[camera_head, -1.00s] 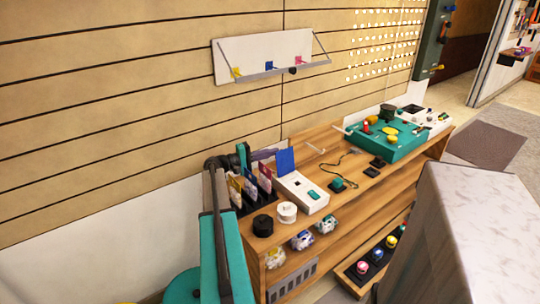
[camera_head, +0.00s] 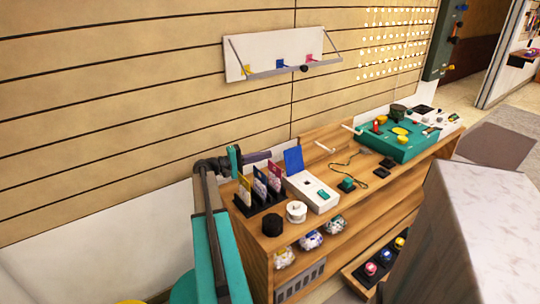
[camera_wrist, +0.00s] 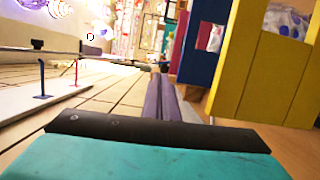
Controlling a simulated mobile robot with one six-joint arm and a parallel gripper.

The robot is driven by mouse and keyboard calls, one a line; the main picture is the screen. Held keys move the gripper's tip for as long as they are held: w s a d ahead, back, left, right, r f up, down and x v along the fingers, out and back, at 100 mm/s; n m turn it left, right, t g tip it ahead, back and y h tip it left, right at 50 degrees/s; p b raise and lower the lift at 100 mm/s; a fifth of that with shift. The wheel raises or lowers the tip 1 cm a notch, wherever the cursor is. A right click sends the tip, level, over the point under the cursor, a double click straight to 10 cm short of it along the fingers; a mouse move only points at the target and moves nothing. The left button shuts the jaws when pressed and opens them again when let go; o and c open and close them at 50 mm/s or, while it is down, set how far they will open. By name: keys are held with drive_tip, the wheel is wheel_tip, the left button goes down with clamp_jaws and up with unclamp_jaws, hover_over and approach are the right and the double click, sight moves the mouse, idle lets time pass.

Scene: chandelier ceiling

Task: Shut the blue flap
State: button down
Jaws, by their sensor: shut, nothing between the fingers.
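The blue flap (camera_head: 293,160) stands upright, open, at the back end of a white box (camera_head: 312,193) on the wooden cabinet. My gripper (camera_head: 268,155) is shut and empty, just left of the flap in the head view, at about the height of its upper part. A small gap shows between the fingertips and the flap in that view; the depth between them is hard to tell. In the wrist view my purple fingers (camera_wrist: 165,100) lie together and point forward. I cannot make out the flap for sure in the wrist view.
A black rack (camera_head: 258,204) of coloured cards stands left of the box; its yellow card (camera_wrist: 262,70) looms close at right in the wrist view. A black puck (camera_head: 272,225) and a white one (camera_head: 296,211) sit in front. A wall shelf (camera_head: 283,55) hangs above.

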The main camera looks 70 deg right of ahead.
drive_tip(key=shift+v, duration=1.15)
drive_tip(key=c, duration=2.5)
unclamp_jaws()
drive_tip(key=o, duration=0.7)
drive_tip(key=shift+r, duration=0.2)
drive_tip(key=shift+o, duration=0.8)
drive_tip(key=shift+r+t+p, duration=0.25)
drive_tip(key=shift+t+p, duration=0.05)
drive_tip(key=shift+p, duration=0.1)
drive_tip(key=w+r+n+t+y+p, duration=0.2)
drive_tip(key=r+n+p, duration=0.1)
drive_tip(key=shift+w+d+r+n+t, duration=0.1)
drive_tip(key=shift+d+n+t, duration=0.1)
drive_tip(key=shift+n+t, duration=0.1)
